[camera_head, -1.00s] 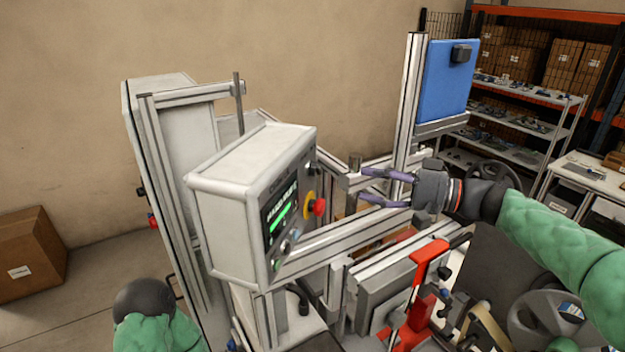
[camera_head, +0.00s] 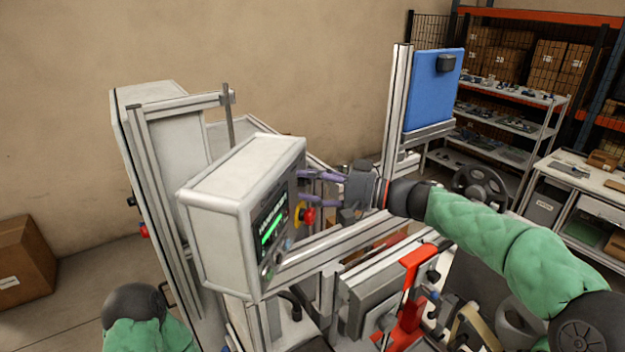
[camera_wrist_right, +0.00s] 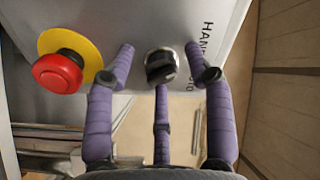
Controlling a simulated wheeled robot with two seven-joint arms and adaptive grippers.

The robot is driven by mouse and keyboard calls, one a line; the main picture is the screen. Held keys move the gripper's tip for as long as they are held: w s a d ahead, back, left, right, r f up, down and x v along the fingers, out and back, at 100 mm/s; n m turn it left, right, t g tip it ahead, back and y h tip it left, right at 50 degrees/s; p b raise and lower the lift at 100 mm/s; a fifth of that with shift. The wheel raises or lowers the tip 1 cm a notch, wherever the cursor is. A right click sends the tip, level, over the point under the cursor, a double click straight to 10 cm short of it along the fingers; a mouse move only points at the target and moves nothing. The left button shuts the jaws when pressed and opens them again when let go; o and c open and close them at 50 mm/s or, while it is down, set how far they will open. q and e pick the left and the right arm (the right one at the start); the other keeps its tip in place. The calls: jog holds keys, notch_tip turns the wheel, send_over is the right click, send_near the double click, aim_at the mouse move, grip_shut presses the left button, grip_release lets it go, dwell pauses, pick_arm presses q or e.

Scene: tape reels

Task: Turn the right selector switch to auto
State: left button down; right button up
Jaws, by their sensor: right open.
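The black selector switch (camera_wrist_right: 160,66) shows in the right wrist view, set in the grey panel face with a partly hidden label beside it that begins "HAND". In the head view the switch is hidden. My right gripper (camera_wrist_right: 160,52) is open, with one finger on each side of the switch and a third finger below it in the picture. The side fingers look apart from the switch. In the head view my right gripper (camera_head: 302,188) is at the far end of the control box's (camera_head: 226,230) panel face. My left gripper does not show, only part of its arm.
A red emergency stop button (camera_wrist_right: 58,72) on a yellow disc sits left of the fingers. A lit screen (camera_head: 270,228) is on the same panel. An aluminium beam (camera_head: 340,245) runs below the right gripper, and a red lever (camera_head: 416,262) stands in front.

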grip_shut()
jog(key=shift+m, duration=0.3)
jog(key=m, duration=0.2)
jog(key=shift+m+b, duration=0.3)
jog(key=shift+b, duration=0.05)
jog(key=m, duration=0.3)
jog(key=shift+m, duration=0.3)
jog(key=m+p, duration=0.1)
jog(key=m, duration=0.1)
jog(key=shift+r+m, duration=0.15)
jog(key=shift+m, duration=0.25)
jog(key=shift+m+p, duration=1.05)
jog(key=shift+m, duration=1.15)
